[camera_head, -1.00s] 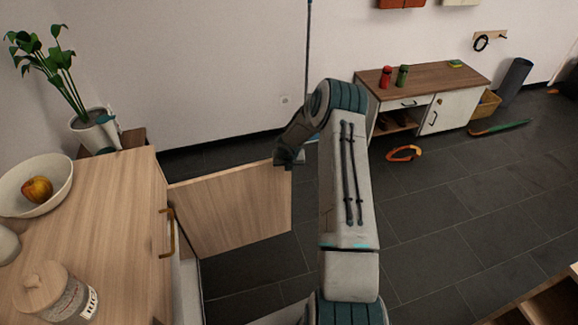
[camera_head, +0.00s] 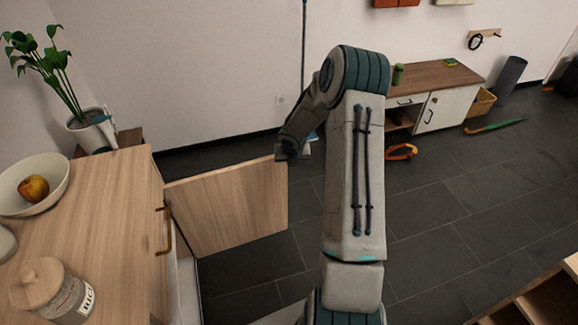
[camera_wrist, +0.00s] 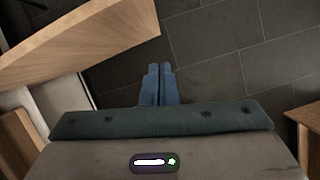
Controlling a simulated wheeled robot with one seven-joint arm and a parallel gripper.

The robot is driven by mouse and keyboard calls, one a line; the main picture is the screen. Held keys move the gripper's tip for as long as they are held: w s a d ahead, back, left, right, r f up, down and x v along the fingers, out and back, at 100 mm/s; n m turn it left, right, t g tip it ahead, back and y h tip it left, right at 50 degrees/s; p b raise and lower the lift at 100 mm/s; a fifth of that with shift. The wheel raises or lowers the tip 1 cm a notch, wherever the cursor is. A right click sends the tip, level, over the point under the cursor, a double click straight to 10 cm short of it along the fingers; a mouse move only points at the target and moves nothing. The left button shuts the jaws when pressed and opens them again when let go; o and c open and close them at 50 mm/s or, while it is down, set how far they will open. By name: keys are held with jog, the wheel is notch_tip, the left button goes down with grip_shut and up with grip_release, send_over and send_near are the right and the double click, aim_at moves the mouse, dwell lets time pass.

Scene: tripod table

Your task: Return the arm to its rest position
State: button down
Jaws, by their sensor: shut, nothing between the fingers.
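My arm rises in the middle of the head view and bends down to the left at its top joint. My gripper (camera_wrist: 160,72) shows in the wrist view with its two blue fingers together and nothing between them. It points down over the dark tiled floor. In the head view the fingers are mostly hidden behind the arm's end, close to the free edge of the open wooden cabinet door (camera_head: 228,205). The door also shows at the upper left of the wrist view (camera_wrist: 80,42). I cannot tell how wide the gap between gripper and door is.
A wooden counter (camera_head: 110,215) at left holds a bowl (camera_head: 50,195) with an apple and a jar (camera_head: 70,300). A low cabinet (camera_head: 440,105) stands by the wall. An orange ring-like object (camera_head: 401,152) lies on the floor. A wooden edge (camera_head: 545,300) is at lower right. Floor at right is mostly clear.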

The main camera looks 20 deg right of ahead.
jog(key=s+a+r+m+g+h, duration=0.1)
jog(key=s+a+r+m, duration=0.2)
jog(key=s+r+m, duration=0.65)
jog(key=s+a+r+m+h, duration=0.1)
jog(key=s+a+r+m, duration=0.3)
jog(key=r+m, duration=0.55)
jog(key=s+a+r+m+y, duration=0.1)
jog(key=s+a+r+m, duration=0.2)
jog(key=s, duration=0.3)
jog(key=s+a+r+m+y, duration=0.1)
jog(key=s+a+r+m, duration=0.2)
jog(key=s+m, duration=0.2)
jog(key=s+a+r+m+y, duration=0.1)
jog(key=s+a+r+m, duration=0.2)
jog(key=s, duration=0.4)
jog(key=shift+s+a+m+y, duration=0.3)
jog(key=shift+a+m, duration=0.25)
jog(key=shift+m, duration=0.45)
jog(key=shift+d+r, duration=0.1)
